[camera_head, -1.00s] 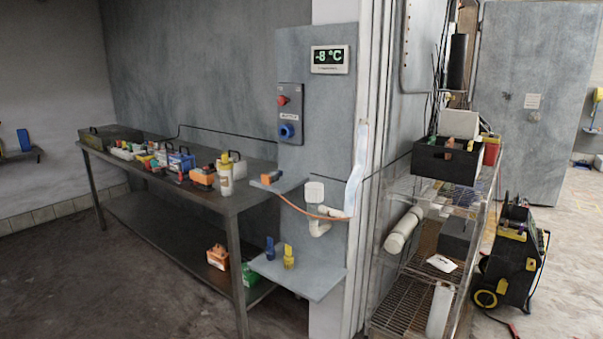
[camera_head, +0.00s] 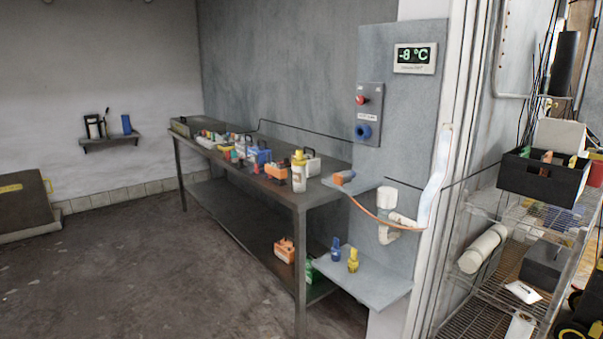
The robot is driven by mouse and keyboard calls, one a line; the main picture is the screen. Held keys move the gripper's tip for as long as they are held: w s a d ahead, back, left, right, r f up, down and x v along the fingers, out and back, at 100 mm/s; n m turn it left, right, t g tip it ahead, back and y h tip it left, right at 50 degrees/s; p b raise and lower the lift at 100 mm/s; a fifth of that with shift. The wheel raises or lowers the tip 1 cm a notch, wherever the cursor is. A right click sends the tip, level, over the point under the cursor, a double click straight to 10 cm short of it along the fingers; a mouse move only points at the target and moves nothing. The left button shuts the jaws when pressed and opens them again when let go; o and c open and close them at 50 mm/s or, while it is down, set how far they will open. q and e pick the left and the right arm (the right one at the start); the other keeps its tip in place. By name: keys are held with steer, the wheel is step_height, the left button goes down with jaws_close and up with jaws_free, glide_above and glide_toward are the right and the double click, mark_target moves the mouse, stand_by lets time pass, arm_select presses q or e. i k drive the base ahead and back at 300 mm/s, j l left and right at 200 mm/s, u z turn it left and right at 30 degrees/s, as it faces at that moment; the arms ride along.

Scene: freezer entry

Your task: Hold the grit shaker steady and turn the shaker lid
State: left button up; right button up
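A pale bottle with a yellow lid (camera_head: 299,171) stands upright near the right front end of the long metal table (camera_head: 318,190). It looks like the grit shaker, with its lid on top, but no label is readable at this size. Orange and white items stand close behind it. Neither of my grippers shows in the head view, and nothing is touching the bottle.
Several tools and boxes crowd the table, with a dark case (camera_head: 198,126) at its far end. A low shelf (camera_head: 370,284) holds a blue and a yellow item. A wire rack (camera_head: 500,240) stands at right. The floor (camera_head: 190,270) in front is clear.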

mark_target(299, 157)
steer(key=i+j+z, duration=0.3)
steer(key=j+z, duration=0.3)
steer(key=i+j+z, duration=0.15)
steer(key=j+z, duration=0.2)
